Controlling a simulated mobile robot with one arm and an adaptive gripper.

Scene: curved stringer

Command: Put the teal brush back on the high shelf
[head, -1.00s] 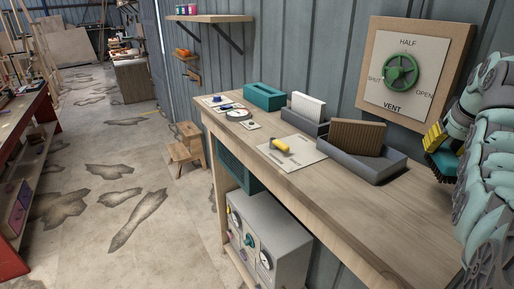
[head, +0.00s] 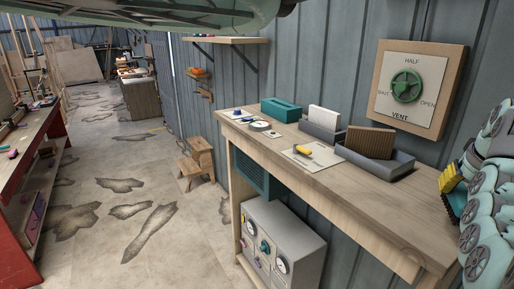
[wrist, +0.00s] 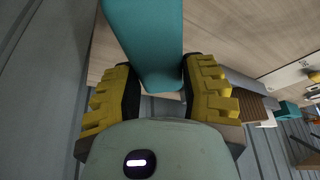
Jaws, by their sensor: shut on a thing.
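The teal brush (wrist: 152,45) is between the two yellow-ridged fingers of my gripper (wrist: 160,88) in the wrist view, shut on it. Its teal body runs out past the top of that view. In the head view my gripper (head: 455,190) is at the right edge, beside the near end of the bench, with a dark part of the brush showing below the yellow finger. The high shelf (head: 228,40) is a wooden board on dark brackets on the wall, at the upper middle.
A wooden bench (head: 375,205) along the wall carries a teal box (head: 283,109), grey trays (head: 388,165) and a yellow-handled tool (head: 304,150). A vent dial panel (head: 415,88) is on the wall. A step stool (head: 197,160) stands beyond the bench. The floor (head: 125,190) at left is open.

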